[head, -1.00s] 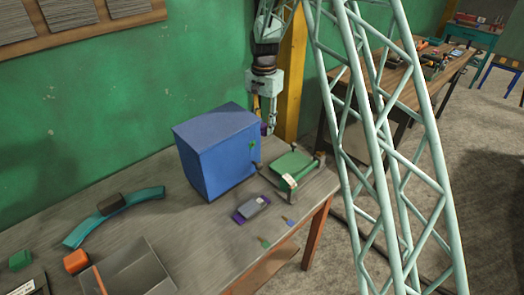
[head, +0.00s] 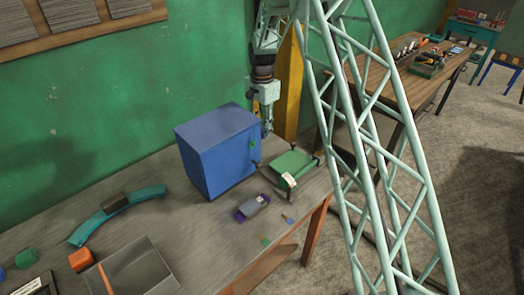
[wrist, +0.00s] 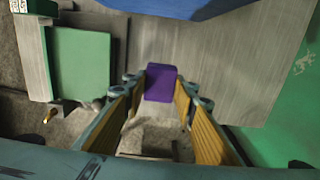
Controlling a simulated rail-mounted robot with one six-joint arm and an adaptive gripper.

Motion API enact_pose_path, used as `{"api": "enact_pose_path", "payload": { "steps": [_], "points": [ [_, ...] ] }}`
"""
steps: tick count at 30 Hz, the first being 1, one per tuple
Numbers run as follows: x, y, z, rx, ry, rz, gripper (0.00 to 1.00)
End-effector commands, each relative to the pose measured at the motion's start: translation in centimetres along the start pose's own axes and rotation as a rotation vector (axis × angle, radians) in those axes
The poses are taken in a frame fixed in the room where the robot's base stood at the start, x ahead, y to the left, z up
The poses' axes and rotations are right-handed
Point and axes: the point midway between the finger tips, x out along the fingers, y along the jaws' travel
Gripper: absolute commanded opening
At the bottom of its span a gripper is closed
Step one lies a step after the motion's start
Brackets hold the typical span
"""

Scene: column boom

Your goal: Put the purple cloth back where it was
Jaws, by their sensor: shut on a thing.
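A flat purple piece (wrist: 160,82), apparently the folded purple cloth, sits between the fingertips of my gripper (wrist: 158,92), which is shut on it. In the wrist view it hangs over or near the grey bench top; its exact height cannot be told. In the head view my gripper (head: 267,127) is at the back right of the blue cabinet (head: 220,152), near the green wall; the held piece cannot be made out there. Another purple piece (head: 240,215) lies on the bench, partly under a grey item (head: 255,205).
A green-topped stand (head: 290,166) is right of the cabinet, and left of my gripper in the wrist view (wrist: 80,65). A green wall (wrist: 280,120) is close on the right there. Two small pointed items (head: 264,239) (head: 287,219) lie near the bench's front edge.

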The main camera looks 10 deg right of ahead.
Motion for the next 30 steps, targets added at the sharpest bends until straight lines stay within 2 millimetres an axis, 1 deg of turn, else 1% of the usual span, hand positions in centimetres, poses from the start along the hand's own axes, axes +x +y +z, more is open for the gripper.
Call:
{"api": "enact_pose_path", "payload": {
  "steps": [5, 12, 15, 19, 30],
  "points": [
    [1.6, 0.1, 0.0, 0.0, -0.001, 0.001, 0.16],
    [4.7, 0.1, 0.0, -0.001, -0.001, 0.002, 0.16],
    [5.5, 0.0, 0.0, -0.001, 0.0, 0.001, 0.16],
    [6.0, 0.0, 0.0, -0.001, 0.0, 0.0, 0.16],
    [6.2, 0.0, 0.0, -0.001, 0.0, 0.001, 0.16]
  ]
}}
